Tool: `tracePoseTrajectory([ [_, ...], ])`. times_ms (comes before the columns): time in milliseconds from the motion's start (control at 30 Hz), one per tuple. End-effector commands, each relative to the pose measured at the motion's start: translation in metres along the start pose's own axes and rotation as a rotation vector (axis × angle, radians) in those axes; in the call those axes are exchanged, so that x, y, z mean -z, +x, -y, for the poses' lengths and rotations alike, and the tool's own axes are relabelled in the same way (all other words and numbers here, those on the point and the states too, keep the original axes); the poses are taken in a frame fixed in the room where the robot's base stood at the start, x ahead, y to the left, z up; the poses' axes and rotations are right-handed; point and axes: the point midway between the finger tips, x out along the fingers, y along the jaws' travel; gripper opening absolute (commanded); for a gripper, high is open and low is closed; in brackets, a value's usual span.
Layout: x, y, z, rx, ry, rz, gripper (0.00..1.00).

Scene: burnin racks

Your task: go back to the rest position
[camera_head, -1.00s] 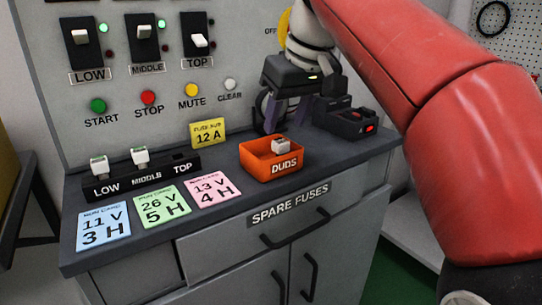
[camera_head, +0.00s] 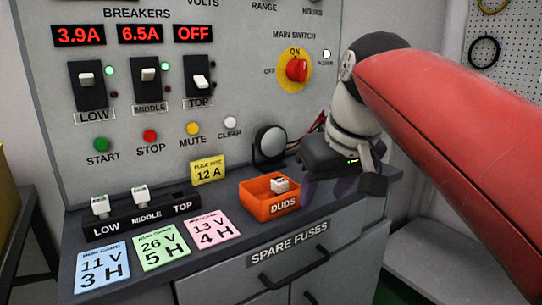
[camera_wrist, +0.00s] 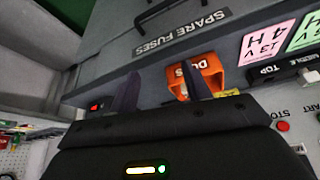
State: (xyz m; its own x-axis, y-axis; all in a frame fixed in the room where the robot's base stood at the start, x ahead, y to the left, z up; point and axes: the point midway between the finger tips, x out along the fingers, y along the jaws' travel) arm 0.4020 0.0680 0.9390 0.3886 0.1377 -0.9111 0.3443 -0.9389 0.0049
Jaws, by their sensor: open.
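My gripper (camera_head: 335,188) is at the right end of the bench top, just right of the orange DUDS bin. In the wrist view its two dark fingers (camera_wrist: 158,92) stand apart with nothing between them. My red arm reaches in from the right of the head view. The orange DUDS bin (camera_head: 262,203) holds a white fuse (camera_head: 280,185); the bin also shows past the fingers in the wrist view (camera_wrist: 212,78).
A black fuse holder (camera_head: 150,219) carries white fuses at LOW and MIDDLE; TOP is empty. Run cards (camera_head: 160,249) lie in front. The breaker panel (camera_head: 230,85) stands behind. A black round device (camera_head: 270,146) stands behind the bin. A drawer handle (camera_head: 295,268) sticks out below.

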Motion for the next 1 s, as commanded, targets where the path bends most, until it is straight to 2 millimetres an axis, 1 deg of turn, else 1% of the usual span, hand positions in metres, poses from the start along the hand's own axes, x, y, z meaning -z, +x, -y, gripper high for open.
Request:
tracePoseTrajectory([
  [33, -0.024, 0.011, -0.004, -0.019, 0.040, -0.005, 0.48],
  [167, -0.081, 0.044, -0.014, -0.065, 0.135, -0.023, 0.48],
  [200, -0.099, 0.056, -0.016, -0.078, 0.163, -0.029, 0.48],
  [267, -0.126, 0.073, -0.018, -0.097, 0.202, -0.038, 0.48],
  [300, -0.142, 0.084, -0.019, -0.108, 0.223, -0.043, 0.48],
  [400, -0.178, 0.108, -0.020, -0.130, 0.270, -0.055, 0.48],
  [500, -0.202, 0.125, -0.020, -0.144, 0.299, -0.063, 0.48],
  [600, -0.214, 0.135, -0.020, -0.151, 0.314, -0.067, 0.48],
  [667, -0.217, 0.137, -0.020, -0.152, 0.318, -0.067, 0.48],
  [1000, -0.218, 0.138, -0.020, -0.152, 0.318, -0.066, 0.48],
])
